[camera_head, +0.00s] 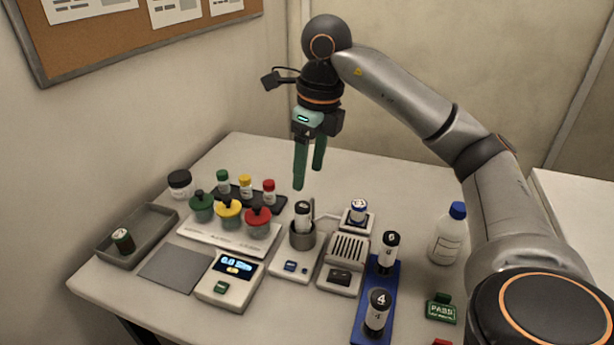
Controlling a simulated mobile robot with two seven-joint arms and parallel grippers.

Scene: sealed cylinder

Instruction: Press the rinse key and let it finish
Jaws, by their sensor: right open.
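My right gripper (308,176) hangs fingers-down above the middle of the table, with its green fingers apart and nothing between them. A scale with a lit blue display (233,265) has a green key (220,287). The key lettering is too small to read, so I cannot tell which is the rinse key. My left gripper is out of view.
A blue rack (373,328) holds cylinders marked 6 and 4. A white bottle (447,240) and a green PASS block (441,308) stand to the right. A grey tray (155,222) and red, yellow and green-topped pots (230,222) are left.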

